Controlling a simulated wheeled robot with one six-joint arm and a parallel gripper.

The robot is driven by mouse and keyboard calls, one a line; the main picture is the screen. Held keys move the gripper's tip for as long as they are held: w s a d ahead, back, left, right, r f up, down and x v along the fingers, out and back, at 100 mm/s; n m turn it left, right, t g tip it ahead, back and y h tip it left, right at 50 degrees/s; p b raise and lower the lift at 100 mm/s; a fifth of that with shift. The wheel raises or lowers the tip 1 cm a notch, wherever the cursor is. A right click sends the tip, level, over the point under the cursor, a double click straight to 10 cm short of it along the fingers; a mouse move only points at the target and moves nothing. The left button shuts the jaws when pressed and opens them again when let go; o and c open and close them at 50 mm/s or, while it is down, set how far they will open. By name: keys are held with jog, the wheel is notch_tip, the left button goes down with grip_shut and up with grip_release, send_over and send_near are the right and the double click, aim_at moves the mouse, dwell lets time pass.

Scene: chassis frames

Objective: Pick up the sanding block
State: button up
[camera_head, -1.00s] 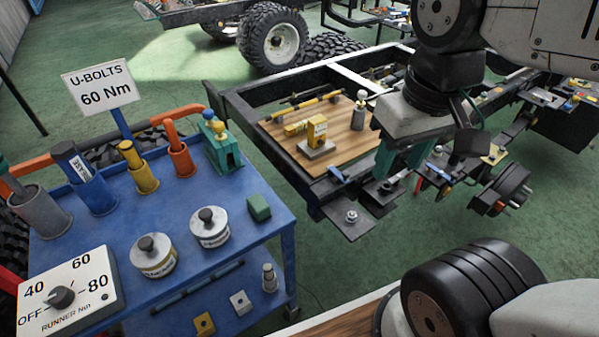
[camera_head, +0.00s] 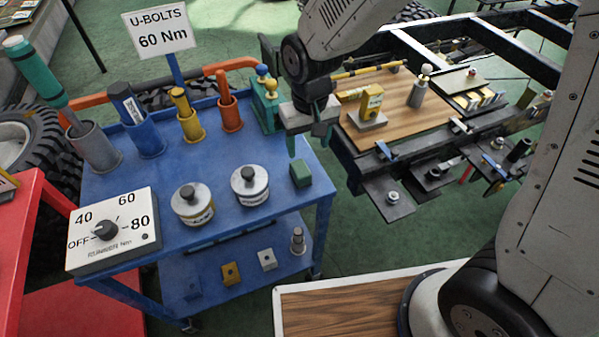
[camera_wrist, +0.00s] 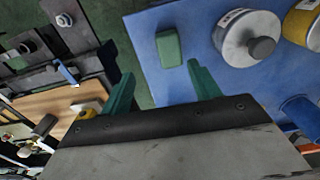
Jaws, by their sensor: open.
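The sanding block appears to be the small green block (camera_head: 300,173) lying on the right edge of the blue cart's top. It also shows in the wrist view (camera_wrist: 169,48), beyond my fingertips and nearer the right finger. My gripper (camera_head: 308,146) has teal fingers and hangs above and just behind the block in the head view, apart from it. In the wrist view my gripper (camera_wrist: 162,82) is open, with nothing between its fingers.
Two round lidded tins (camera_head: 249,185) (camera_head: 193,204) stand left of the block on the blue cart (camera_head: 150,185). A green clamp-like tool (camera_head: 266,100) stands behind, close to my gripper. A wooden board (camera_head: 425,118) on the black chassis frame lies to the right.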

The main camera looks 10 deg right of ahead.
aim_at(301, 168)
jog(key=f, duration=0.3)
jog(key=a+f, duration=0.1)
jog(key=f, duration=0.5)
jog(key=shift+a+f, duration=0.3)
jog(key=shift+a, duration=0.1)
jog(key=c, duration=1.1)
